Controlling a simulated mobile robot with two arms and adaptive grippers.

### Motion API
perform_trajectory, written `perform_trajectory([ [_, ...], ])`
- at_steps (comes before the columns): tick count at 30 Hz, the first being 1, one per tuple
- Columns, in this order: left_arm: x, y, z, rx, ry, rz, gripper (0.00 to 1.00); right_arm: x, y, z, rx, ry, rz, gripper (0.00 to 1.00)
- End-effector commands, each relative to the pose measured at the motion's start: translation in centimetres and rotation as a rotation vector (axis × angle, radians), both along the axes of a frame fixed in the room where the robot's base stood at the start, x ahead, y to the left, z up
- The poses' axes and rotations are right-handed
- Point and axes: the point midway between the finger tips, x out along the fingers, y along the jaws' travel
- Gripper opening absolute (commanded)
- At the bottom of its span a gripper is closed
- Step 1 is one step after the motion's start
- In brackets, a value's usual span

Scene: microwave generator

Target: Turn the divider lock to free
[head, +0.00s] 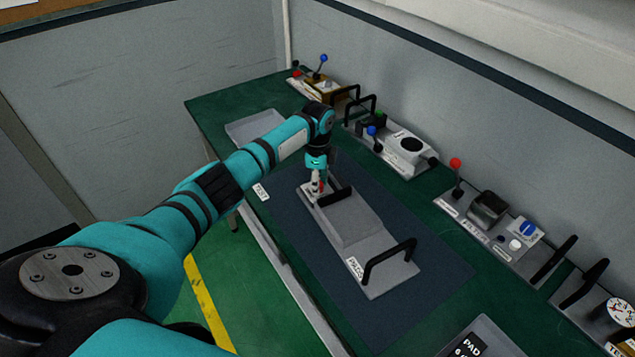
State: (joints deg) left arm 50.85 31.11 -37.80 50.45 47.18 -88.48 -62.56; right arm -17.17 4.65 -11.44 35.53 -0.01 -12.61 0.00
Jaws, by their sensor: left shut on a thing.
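A grey divider unit (347,229) lies on the dark blue mat on the green bench. It has a black handle at its near right end (388,261) and a label there too small to read surely. My left gripper (319,190) points down at the far left end of the unit. It is shut on a small part there, by a red piece. The held part is mostly hidden by the fingers, and I cannot tell which way the lock points. My right gripper is not in view.
Several units with black handles and coloured knobs stand along the back of the bench, such as one with a red ball lever (456,163). A grey tray (255,128) sits at the far left. The dark blue mat (430,262) is clear right of the divider unit.

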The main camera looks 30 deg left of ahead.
Motion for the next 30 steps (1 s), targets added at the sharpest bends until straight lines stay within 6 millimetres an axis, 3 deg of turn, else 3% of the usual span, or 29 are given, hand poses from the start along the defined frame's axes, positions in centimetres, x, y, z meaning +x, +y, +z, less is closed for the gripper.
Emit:
perform_trajectory([
  [6, 0.0, 0.0, 0.1, 0.0, 0.0, -0.001, 0.0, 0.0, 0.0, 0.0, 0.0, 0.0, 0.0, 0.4],
  [7, 0.0, 0.0, 0.1, 0.0, 0.0, -0.001, 0.36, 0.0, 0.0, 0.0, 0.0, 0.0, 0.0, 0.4],
  [12, 0.0, 0.0, 0.0, 0.0, 0.0, 0.0, 0.55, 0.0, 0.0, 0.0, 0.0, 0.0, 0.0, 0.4],
  [23, 0.1, 0.0, 0.8, 0.0, -0.002, 0.0, 0.55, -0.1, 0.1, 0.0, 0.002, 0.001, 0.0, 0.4],
  [30, 0.1, 0.0, 5.4, 0.0, -0.004, -0.001, 0.55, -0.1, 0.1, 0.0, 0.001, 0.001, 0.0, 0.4],
])
